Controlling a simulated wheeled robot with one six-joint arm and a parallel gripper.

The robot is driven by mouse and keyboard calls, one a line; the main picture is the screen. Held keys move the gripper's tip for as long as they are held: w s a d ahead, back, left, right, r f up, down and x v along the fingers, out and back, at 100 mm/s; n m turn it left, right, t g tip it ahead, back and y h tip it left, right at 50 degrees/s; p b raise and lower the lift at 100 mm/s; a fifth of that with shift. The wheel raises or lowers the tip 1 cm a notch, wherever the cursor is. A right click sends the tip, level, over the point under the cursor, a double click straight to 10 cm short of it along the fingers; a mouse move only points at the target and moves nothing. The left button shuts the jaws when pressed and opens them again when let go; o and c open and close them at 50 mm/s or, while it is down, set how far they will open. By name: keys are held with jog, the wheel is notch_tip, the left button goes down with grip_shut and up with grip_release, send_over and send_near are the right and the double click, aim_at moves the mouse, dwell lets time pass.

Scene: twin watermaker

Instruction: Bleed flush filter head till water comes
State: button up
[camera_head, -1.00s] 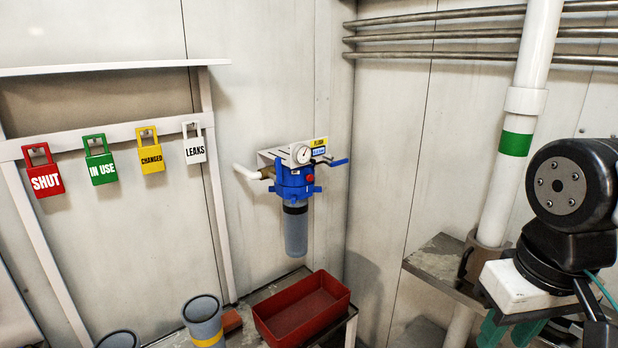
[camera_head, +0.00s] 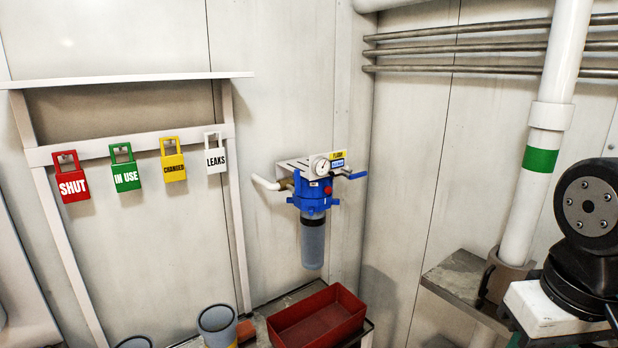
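The blue flush filter head (camera_head: 314,193) is fixed to the far wall on a pale bracket. A blue lever handle (camera_head: 357,175) sticks out to the right. A grey filter bowl (camera_head: 313,241) hangs below the head, and a white pipe (camera_head: 264,182) joins from the left. I see no water. My arm shows at the right edge, well apart from the filter; my gripper is not in view.
A red tray (camera_head: 318,318) stands on a bench below the filter. A grey cup with a yellow band (camera_head: 217,325) is left of it. Red, green, yellow and white tags (camera_head: 72,182) hang on a rail. A white pipe with a green band (camera_head: 540,158) stands at right.

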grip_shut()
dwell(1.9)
